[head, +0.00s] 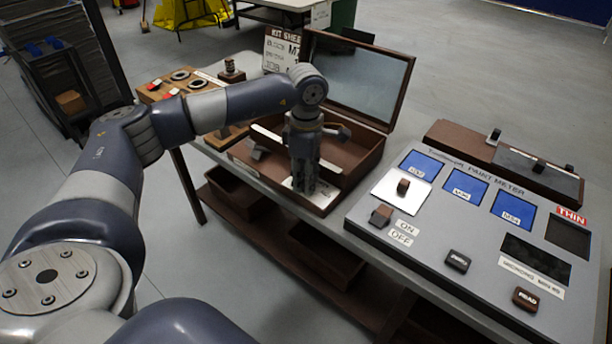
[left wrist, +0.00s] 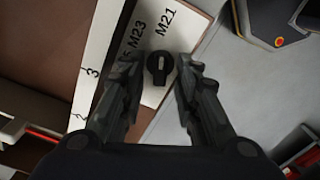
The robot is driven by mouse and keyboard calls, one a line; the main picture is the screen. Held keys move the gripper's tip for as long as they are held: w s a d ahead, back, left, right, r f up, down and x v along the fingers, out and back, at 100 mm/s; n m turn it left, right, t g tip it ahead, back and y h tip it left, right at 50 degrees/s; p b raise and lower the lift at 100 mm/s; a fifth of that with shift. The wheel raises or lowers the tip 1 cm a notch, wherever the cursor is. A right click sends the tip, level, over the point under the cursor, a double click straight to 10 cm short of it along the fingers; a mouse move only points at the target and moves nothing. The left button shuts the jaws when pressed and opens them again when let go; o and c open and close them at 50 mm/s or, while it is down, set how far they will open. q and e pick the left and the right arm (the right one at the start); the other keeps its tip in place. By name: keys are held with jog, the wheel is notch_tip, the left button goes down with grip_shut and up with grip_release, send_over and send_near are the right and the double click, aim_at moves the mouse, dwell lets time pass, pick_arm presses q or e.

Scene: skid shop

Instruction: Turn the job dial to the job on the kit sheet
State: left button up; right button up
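The job dial (left wrist: 159,70) is a small black knob with a pale mark on a white plate (left wrist: 152,98) in the left wrist view. Labels M21 and M23 are readable beside it, and another is partly hidden by a finger. Which label the dial points to I cannot tell for sure. My left gripper (head: 302,191) points down over the front of the open brown case, fingers open on either side of the dial. In the head view the gripper hides the dial. The kit sheet (head: 280,48) stands behind my arm, its job text partly cut off. My right gripper is not in view.
The brown case (head: 362,168) has its lid (head: 360,78) raised behind the gripper. A grey paint meter panel (head: 440,222) with blue squares and buttons stands at the right. A wooden block with rings (head: 180,76) is at the left. A white ruled strip (left wrist: 92,72) lies beside the plate.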

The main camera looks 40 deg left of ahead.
pick_arm(q)
jog(key=c, duration=0.4)
grip_shut()
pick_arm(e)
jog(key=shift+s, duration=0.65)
